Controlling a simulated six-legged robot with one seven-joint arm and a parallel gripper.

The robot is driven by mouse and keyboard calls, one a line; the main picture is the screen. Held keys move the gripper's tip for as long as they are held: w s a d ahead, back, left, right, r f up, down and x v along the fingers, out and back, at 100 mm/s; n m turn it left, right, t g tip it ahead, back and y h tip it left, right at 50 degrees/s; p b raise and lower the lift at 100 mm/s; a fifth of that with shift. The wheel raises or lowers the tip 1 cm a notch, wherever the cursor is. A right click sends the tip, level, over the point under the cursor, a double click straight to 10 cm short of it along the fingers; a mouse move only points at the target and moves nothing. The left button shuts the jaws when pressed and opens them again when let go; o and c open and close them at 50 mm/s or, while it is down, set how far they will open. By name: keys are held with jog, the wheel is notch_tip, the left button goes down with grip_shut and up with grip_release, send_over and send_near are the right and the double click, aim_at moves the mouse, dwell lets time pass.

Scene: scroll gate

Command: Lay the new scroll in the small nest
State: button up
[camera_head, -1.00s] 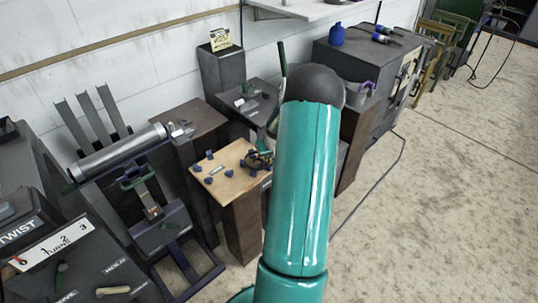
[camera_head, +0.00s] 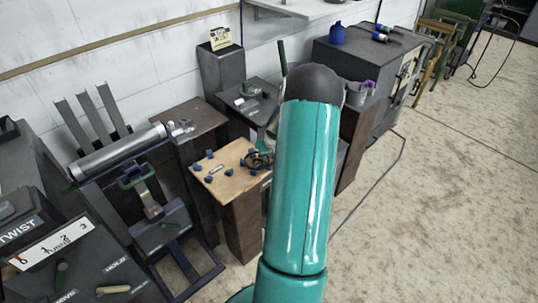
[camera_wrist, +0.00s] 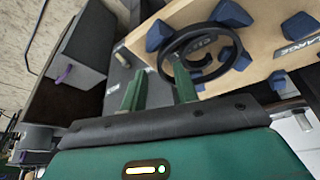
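A dark ring-shaped scroll (camera_wrist: 201,48) with a curved inner part lies on or just over a pale wooden board (camera_wrist: 262,52), among several blue blocks (camera_wrist: 232,14). I cannot tell if it is fully seated. The scroll also shows in the head view (camera_head: 259,160), at the right end of the board (camera_head: 228,186). My gripper (camera_wrist: 158,78) has its two green fingers apart, either side of the scroll's near rim. The right fingertip overlaps the ring's inside; contact is unclear. A label reading LARGE (camera_wrist: 296,47) is on the board; no small-nest label is readable.
A dark stand with a silver cylinder (camera_head: 118,152) is at the left. A dark table with small parts (camera_head: 247,98) stands behind the board. Floor at the right is open.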

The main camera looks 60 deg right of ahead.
jog(key=v, duration=1.4)
jog(key=shift+f, duration=0.1)
jog(key=w+a+r+n, duration=0.15)
jog(key=a+r, duration=0.25)
jog(key=a, duration=0.4)
jog(key=w+a+r+n, duration=0.1)
jog(key=w+a+r, duration=0.2)
jog(key=a+r, duration=0.35)
jog(key=w+a+r+n, duration=0.1)
jog(key=w+a+r, duration=0.15)
jog(key=a, duration=0.65)
jog(key=s+a+r+n+y, duration=0.1)
jog(key=s+a, duration=0.3)
jog(key=a, duration=0.4)
jog(key=s+a+r+n+t, duration=0.1)
jog(key=s+a+r, duration=0.2)
jog(key=s+a, duration=0.2)
jog(key=s+a+r+n+t+y, duration=0.1)
jog(key=s+a, duration=0.3)
jog(key=a, duration=0.7)
jog(key=shift+s+a+r+y, duration=0.2)
jog(key=shift+r+y, duration=0.1)
jog(key=shift+r, duration=0.5)
jog(key=shift+n, duration=0.25)
